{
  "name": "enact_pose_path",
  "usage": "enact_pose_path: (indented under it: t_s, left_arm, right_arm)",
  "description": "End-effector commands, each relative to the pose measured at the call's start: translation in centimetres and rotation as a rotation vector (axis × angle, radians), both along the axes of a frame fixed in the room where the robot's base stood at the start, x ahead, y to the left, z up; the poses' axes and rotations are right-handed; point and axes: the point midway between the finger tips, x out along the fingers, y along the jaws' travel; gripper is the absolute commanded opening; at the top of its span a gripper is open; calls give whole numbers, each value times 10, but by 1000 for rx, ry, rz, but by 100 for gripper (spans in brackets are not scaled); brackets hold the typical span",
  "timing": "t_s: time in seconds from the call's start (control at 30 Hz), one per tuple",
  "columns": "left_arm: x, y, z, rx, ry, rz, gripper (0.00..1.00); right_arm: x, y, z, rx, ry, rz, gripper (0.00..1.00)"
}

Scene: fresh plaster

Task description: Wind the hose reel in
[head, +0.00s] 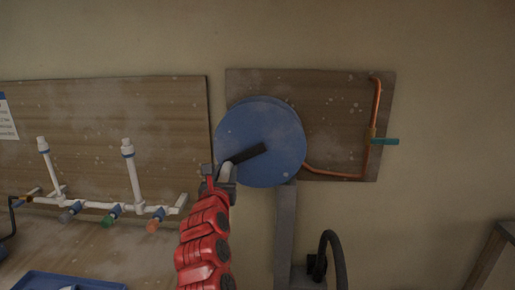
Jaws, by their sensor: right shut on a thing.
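The hose reel (285,140) is a blue disc mounted in front of a wooden board, with a dark crank arm (250,153) across its face. A pale grey handle at the crank's outer end sits at the reel's lower left edge. My right gripper (226,176), at the end of a red arm, is shut on this crank handle. The fingers partly hide the handle. My left gripper is out of view.
The orange line rises to a teal-handled valve (385,141) on the wooden board (335,100). White pipes (135,182) with coloured valves stand at left. A grey post (286,230) is below the reel, with a black curved hose (334,255) beside it. A blue tray (40,279) lies lower left.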

Motion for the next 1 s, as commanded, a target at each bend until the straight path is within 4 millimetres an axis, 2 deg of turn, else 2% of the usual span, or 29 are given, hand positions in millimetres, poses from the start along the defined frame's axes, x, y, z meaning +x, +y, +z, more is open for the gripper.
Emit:
enact_pose_path:
  t_s: [0.17, 0.5, 0.83, 1.0]
  left_arm:
    - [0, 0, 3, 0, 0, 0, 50]
    - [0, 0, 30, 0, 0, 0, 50]
    - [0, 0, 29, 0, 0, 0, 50]
    - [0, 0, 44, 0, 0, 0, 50]
  right_arm:
    - [0, 1, 4, 0, 0, 2, 0]
    - [0, 9, 48, -2, 0, -1, 0]
    - [0, 10, 48, -1, 2, -1, 0]
    - [0, 7, 64, 0, 1, -1, 0]
